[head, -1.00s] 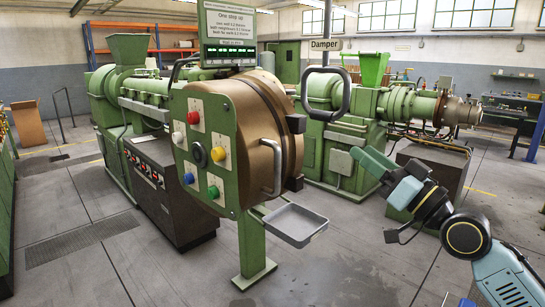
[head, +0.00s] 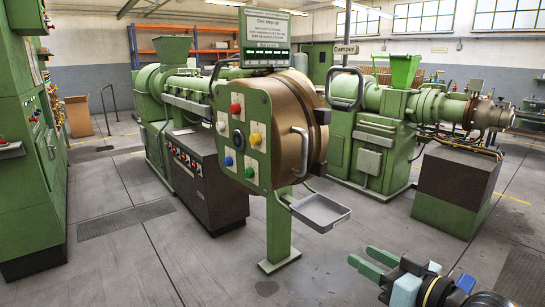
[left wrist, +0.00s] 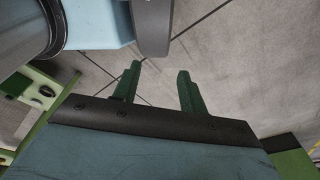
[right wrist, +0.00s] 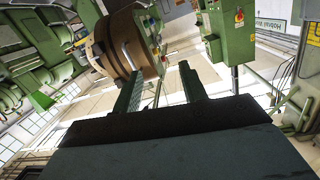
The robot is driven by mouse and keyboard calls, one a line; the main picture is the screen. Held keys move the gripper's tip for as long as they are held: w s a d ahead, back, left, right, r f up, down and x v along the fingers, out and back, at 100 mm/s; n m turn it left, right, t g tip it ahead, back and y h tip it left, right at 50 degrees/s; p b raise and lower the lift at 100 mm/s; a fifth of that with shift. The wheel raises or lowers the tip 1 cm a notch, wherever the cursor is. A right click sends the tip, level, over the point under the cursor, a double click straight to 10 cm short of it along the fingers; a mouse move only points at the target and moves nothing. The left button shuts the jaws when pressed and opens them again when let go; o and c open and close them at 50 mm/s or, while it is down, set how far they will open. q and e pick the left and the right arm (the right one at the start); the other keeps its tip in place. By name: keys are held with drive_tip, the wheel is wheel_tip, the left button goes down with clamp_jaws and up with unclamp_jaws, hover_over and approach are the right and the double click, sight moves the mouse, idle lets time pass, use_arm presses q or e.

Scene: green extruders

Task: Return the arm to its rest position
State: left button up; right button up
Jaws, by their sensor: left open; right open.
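My right gripper (head: 374,262) is at the lower right of the head view, its two green fingers apart and nothing between them. It is low and in front of the green machine with the round bronze drum (head: 300,125), clear of it. In the right wrist view its fingers (right wrist: 160,90) are open and empty, with the drum (right wrist: 125,45) beyond them. My left gripper does not show in the head view. In the left wrist view its fingers (left wrist: 160,88) are open and empty above the grey floor.
A grey tray (head: 320,212) juts out below the drum. A square panel (head: 242,135) with several coloured buttons faces left of it. A green cabinet (head: 30,150) stands at far left, and a dark block (head: 453,190) at right. The floor in front is free.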

drive_tip(key=s+a+f+g+h, duration=0.1)
drive_tip(key=s+f+g+h, duration=0.15)
drive_tip(key=f, duration=0.35)
drive_tip(key=s+f+g+h, duration=0.1)
drive_tip(key=s+f, duration=0.3)
drive_tip(key=f, duration=0.1)
drive_tip(key=s+d+f+m+g+h, duration=0.2)
drive_tip(key=s+f+g+h, duration=0.1)
drive_tip(key=s+f, duration=0.55)
drive_tip(key=s+d+f+m+g+h, duration=0.1)
drive_tip(key=s+d+f+g+h, duration=0.3)
drive_tip(key=s, duration=0.8)
wheel_tip(320, 180, down, 23)
drive_tip(key=a+y, duration=0.1)
use_arm(q)
drive_tip(key=shift+s+a+f+g, duration=0.1)
drive_tip(key=shift+s+g, duration=0.2)
drive_tip(key=shift+s, duration=1.3)
use_arm(e)
drive_tip(key=s+d+f+g, duration=0.2)
drive_tip(key=s+f, duration=1.4)
drive_tip(key=s, duration=0.1)
drive_tip(key=shift+s+d+f, duration=0.2)
drive_tip(key=shift+s+d, duration=0.1)
drive_tip(key=shift+s, duration=0.1)
